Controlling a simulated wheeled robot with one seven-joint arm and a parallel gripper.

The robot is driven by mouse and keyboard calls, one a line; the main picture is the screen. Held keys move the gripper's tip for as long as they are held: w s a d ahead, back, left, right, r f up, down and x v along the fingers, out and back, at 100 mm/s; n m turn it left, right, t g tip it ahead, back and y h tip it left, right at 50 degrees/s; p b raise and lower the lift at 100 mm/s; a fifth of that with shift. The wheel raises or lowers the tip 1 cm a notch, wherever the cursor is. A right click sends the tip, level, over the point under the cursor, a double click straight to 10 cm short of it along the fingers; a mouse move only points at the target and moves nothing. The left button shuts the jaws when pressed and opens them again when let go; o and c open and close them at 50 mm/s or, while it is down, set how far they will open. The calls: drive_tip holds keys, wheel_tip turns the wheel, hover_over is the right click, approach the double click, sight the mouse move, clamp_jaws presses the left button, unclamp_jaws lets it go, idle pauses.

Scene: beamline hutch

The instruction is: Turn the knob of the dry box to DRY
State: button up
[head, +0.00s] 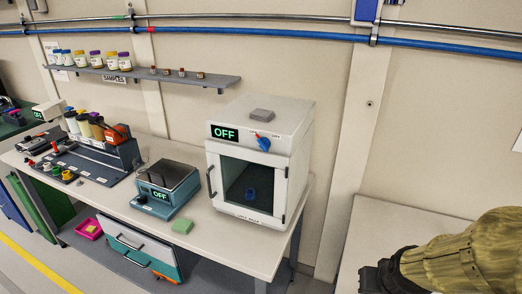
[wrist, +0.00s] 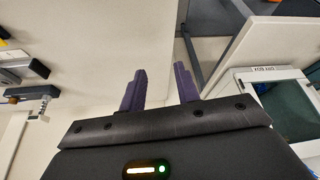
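The dry box (head: 297,113) is a white cabinet with a windowed door on the bench, and its display (head: 224,133) reads OFF. Its blue knob (head: 263,143) is on the upper front panel, right of the display. The small lettering around the knob is too small to read surely. A blue object (head: 250,194) shows inside behind the glass. In the wrist view part of the dry box (wrist: 245,88) is at the right edge. My gripper (wrist: 160,88) shows two purple fingers, apart with nothing between them. In the head view my arm is at lower right, away from the dry box.
A teal scale (head: 158,201), also reading OFF, and a green block (head: 182,226) stand left of the dry box. A grey block (head: 262,115) lies on top of it. A shelf (head: 205,81) with jars hangs behind. The table (head: 400,225) at right looks bare.

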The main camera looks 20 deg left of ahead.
sight(261, 147)
drive_tip(key=w+a+r+n+t+y, duration=0.1)
drive_tip(key=w+a+r+n+t, duration=0.2)
drive_tip(key=w+a, duration=0.5)
drive_tip(key=w+a+r+n+t+y, duration=0.1)
drive_tip(key=w+a+n+t+y, duration=0.3)
drive_tip(key=a, duration=0.7)
drive_tip(key=s+a+r+n+t, duration=0.1)
drive_tip(key=s+a+r+t, duration=0.1)
drive_tip(key=a, duration=0.4)
drive_tip(key=s+a+r+n+t+h+b, duration=0.1)
drive_tip(key=a+r+n+t, duration=0.1)
drive_tip(key=a+r+t, duration=0.2)
drive_tip(key=a+t, duration=0.3)
drive_tip(key=shift+s+r, duration=0.3)
drive_tip(key=shift+s, duration=0.05)
drive_tip(key=p+x, duration=0.5)
drive_tip(key=x, duration=1.1)
drive_tip(key=shift+d+r, duration=0.15)
drive_tip(key=shift+w+a+r+p, duration=0.1)
drive_tip(key=shift+w+a+p, duration=0.2)
drive_tip(key=shift+w, duration=0.4)
clamp_jaws()
